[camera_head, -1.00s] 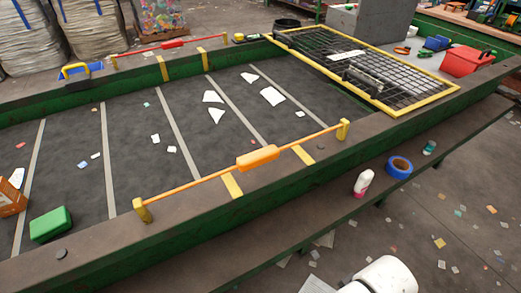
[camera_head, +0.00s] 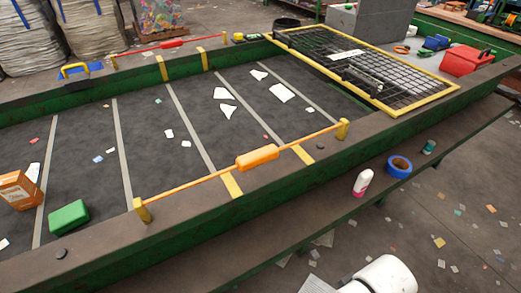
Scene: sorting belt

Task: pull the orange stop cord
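The orange stop cord (camera_head: 200,181) runs along the near rim of the belt between two yellow posts. Its thicker orange handle (camera_head: 257,157) sits near the middle. The left post (camera_head: 142,210) and the right post (camera_head: 342,129) stand on the brown rim. A second, red cord (camera_head: 133,51) with a red handle (camera_head: 171,43) runs along the far rim. My gripper is not in view; only a white part of my arm shows at the bottom edge, apart from the cord.
The dark belt (camera_head: 150,105) carries a green box (camera_head: 68,217), an orange box (camera_head: 18,190) and white scraps. A yellow-framed grid (camera_head: 400,92) covers its right end. A white bottle (camera_head: 362,183) and blue tape roll (camera_head: 398,167) stand on the near ledge.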

